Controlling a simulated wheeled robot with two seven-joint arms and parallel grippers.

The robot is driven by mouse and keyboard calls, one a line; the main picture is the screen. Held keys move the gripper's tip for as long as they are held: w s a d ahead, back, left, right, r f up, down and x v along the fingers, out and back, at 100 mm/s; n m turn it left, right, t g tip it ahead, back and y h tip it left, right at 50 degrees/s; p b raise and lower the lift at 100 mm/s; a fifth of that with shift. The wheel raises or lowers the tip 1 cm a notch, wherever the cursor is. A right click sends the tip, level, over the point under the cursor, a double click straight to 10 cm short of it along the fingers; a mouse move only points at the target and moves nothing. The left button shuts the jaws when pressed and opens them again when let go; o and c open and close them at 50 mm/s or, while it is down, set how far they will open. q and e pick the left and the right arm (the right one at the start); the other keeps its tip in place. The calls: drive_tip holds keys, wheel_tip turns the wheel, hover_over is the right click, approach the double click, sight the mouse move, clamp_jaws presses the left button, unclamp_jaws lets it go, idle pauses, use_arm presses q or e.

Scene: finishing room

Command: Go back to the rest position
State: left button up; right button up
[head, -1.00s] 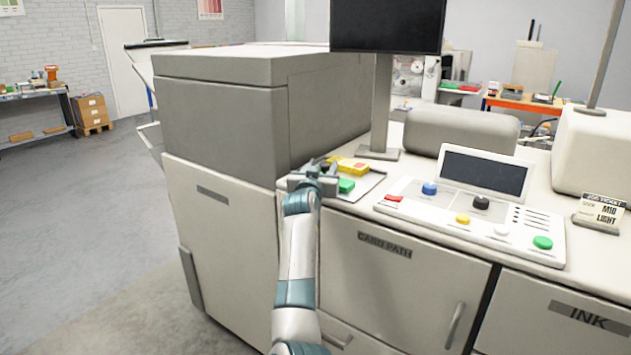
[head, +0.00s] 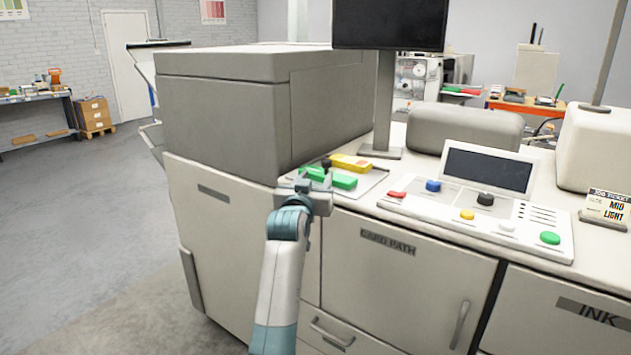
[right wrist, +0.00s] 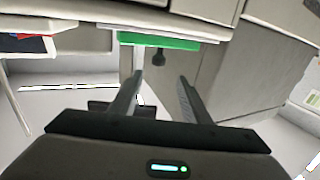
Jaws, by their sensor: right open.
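My right gripper (head: 314,198) is at the front edge of the press counter (head: 550,190), in front of the green and yellow items. Its jaws are open, and no object shows held between the fingers (right wrist: 158,100) in the right wrist view. A green block (head: 343,181) lies on a pale flat plate (head: 376,181) just beyond the gripper. A green strip (right wrist: 170,42) shows past the fingertips in the right wrist view, with a small dark knob (right wrist: 158,57) by it. A yellow block (head: 350,163) lies behind the green one. My left gripper is out of view.
A control panel (head: 415,207) with coloured buttons and a small screen (head: 487,170) stands to the right. A monitor (head: 390,25) on a post rises behind the blocks. A large grey housing (head: 220,115) stands to the left. The floor (head: 80,220) at far left is clear.

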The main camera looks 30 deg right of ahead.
idle(0.4)
drive_tip(key=a+f+n+y, duration=0.3)
drive_tip(key=a+f, duration=0.3)
drive_tip(key=f, duration=0.7)
drive_tip(key=a+f+n+t+y, duration=0.1)
drive_tip(key=a+f+n+y, duration=0.3)
drive_tip(key=f, duration=0.9)
drive_tip(key=a+f+n+y, duration=0.2)
drive_tip(key=a+f, duration=0.5)
drive_tip(key=f, duration=0.6)
drive_tip(key=s+a+f+n+g+y, duration=0.15)
drive_tip(key=s+a+f, duration=0.25)
drive_tip(key=s+f, duration=0.9)
drive_tip(key=s+a+f+n+g+y, duration=0.1)
drive_tip(key=s+a+f+g+y, duration=0.2)
drive_tip(key=s+f, duration=1)
drive_tip(key=s+a+f, duration=0.1)
drive_tip(key=s+f, duration=0.4)
drive_tip(key=s, duration=0.3)
drive_tip(key=s+a+f+g, duration=0.1)
drive_tip(key=s+f, duration=0.3)
drive_tip(key=s, duration=0.4)
drive_tip(key=s+a+f+g+y, duration=0.1)
drive_tip(key=s+f, duration=0.4)
drive_tip(key=s, duration=0.3)
drive_tip(key=shift+a+f, duration=0.15)
drive_tip(key=shift+f, duration=0.2)
